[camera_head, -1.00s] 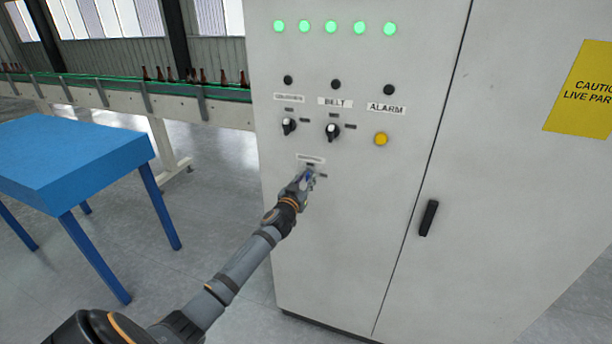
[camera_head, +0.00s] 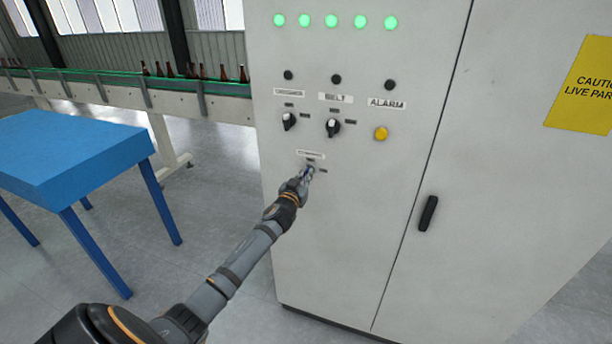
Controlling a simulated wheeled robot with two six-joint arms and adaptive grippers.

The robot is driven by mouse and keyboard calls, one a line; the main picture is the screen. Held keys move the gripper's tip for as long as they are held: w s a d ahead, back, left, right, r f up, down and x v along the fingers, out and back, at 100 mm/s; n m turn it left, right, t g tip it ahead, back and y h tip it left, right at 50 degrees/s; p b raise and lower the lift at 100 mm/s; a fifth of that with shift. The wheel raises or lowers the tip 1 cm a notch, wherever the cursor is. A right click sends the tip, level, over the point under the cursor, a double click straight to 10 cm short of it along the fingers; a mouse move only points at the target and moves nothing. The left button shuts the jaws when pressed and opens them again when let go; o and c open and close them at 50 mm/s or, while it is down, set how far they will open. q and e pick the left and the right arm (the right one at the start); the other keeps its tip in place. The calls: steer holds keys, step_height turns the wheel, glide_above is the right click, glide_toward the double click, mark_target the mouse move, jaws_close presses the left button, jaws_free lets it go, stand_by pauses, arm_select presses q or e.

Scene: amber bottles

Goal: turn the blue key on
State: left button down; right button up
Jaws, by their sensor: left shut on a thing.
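The blue key (camera_head: 308,173) is on the front of the grey control cabinet (camera_head: 330,240), below the two black-and-white selector knobs. Only a small bit of blue shows, since my fingers cover most of it. My left gripper (camera_head: 307,175) reaches up from the lower left and is shut on the key, close against the panel. The key's exact angle is hidden. A small label (camera_head: 310,154) sits just above it. My right gripper is out of view.
Two selector knobs (camera_head: 289,121) (camera_head: 333,127) and a yellow button (camera_head: 381,134) sit above the key. A row of green lamps (camera_head: 331,20) is lit. A black door handle (camera_head: 428,213) is at right. A blue table (camera_head: 70,150) stands left; bottles (camera_head: 192,71) stand on the conveyor (camera_head: 120,92) behind.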

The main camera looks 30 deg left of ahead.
arm_select(q)
steer(key=shift+m, duration=0.3)
steer(key=shift+d+f+m+p, duration=0.1)
steer(key=shift+m+p, duration=0.5)
steer(key=shift+m, duration=3.6)
steer(key=shift+d+f+m+p, duration=0.1)
steer(key=shift+m+p, duration=0.5)
steer(key=shift+m, duration=3.6)
steer(key=c, duration=1.5)
jaws_free()
steer(key=v, duration=1.2)
steer(key=shift+a, duration=0.1)
